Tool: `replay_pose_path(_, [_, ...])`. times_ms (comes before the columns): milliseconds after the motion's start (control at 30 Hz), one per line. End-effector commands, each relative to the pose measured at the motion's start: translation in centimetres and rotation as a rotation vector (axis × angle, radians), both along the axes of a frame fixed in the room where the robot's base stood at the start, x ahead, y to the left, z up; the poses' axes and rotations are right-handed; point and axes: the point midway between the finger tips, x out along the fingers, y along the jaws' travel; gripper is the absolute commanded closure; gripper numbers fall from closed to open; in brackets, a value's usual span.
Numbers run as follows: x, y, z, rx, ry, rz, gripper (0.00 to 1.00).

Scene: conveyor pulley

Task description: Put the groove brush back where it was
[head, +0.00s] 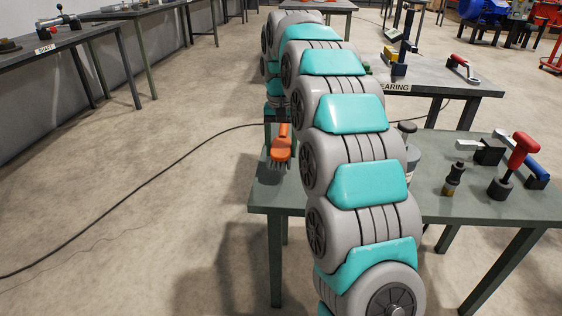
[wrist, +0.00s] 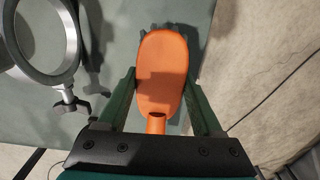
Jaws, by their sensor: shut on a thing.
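The groove brush (head: 281,145) has an orange handle and dark bristles that point down in the head view. It is over the left end of the green table (head: 272,189); I cannot tell whether the bristles touch the top. In the wrist view the orange brush (wrist: 160,70) fills the space between the two green fingers. My gripper (wrist: 162,100) is shut on it. In the head view my gripper (head: 279,117) is small and partly hidden by my arm. No marked place for the brush is clearly visible.
A metal ring with a clamp screw (wrist: 68,45) is left of the brush in the wrist view. A red-handled tool (head: 522,150), a blue-handled tool (head: 533,165) and a dark brass fitting (head: 453,180) stand at the table's right. My arm hides the table's middle.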

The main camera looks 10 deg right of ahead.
Motion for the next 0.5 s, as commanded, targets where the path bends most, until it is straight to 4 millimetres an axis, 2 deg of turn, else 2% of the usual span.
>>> replay_pose_path(500, [-0.1, 0.0, -4.8, 0.001, 0.003, 0.000, 1.00])
